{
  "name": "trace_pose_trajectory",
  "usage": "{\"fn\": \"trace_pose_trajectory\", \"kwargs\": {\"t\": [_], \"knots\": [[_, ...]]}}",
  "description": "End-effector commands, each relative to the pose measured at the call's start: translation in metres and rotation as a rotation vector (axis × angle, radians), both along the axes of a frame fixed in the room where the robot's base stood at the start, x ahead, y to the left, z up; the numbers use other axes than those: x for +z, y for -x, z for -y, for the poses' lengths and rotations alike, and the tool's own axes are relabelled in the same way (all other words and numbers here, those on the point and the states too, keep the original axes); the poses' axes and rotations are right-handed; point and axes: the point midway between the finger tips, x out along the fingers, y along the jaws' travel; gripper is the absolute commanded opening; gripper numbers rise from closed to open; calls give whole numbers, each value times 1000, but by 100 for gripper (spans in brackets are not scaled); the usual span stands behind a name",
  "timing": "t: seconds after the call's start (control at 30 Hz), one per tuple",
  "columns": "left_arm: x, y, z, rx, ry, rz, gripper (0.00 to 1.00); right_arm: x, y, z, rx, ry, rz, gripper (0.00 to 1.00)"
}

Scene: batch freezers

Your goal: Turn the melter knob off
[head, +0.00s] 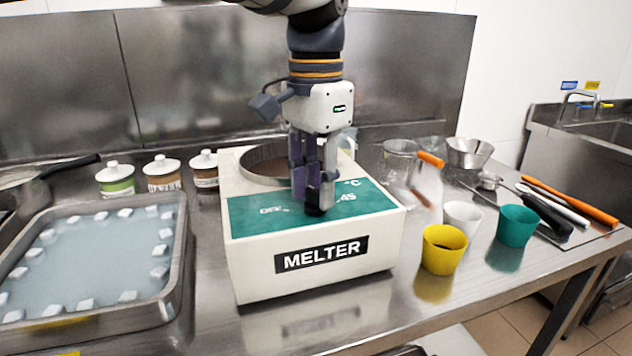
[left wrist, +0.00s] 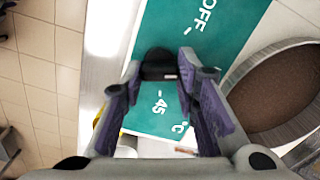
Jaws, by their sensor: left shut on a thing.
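The melter (head: 300,275) is a white box with a green top panel (head: 265,215) and a round pot of brown contents (head: 262,165) at its back. A black knob (left wrist: 160,64) sits on the panel, between the printed OFF and -45 marks in the left wrist view. My left gripper (head: 314,200) points down over the panel with its fingertips at the knob, shut on it. In the head view the fingers hide most of the knob. Its pointer is too unclear to read. My right gripper is not in view.
A metal tray of water with white cubes (head: 95,318) stands left of the melter. Several lidded jars (head: 162,174) stand behind. Yellow (head: 443,249), white (head: 463,217) and green (head: 515,226) cups stand close on the right, with utensils beyond.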

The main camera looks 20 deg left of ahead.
Motion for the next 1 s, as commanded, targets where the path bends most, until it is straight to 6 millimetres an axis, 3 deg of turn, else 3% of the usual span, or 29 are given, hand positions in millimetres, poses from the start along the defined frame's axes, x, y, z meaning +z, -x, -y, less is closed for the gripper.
{"fn": "trace_pose_trajectory", "kwargs": {"t": [0.6, 1.0], "knots": [[0, 0, 0, 568, 0, 1, 0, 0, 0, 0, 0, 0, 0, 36], [0, 0, -1, 809, 1, 1, 0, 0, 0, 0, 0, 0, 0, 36]]}}
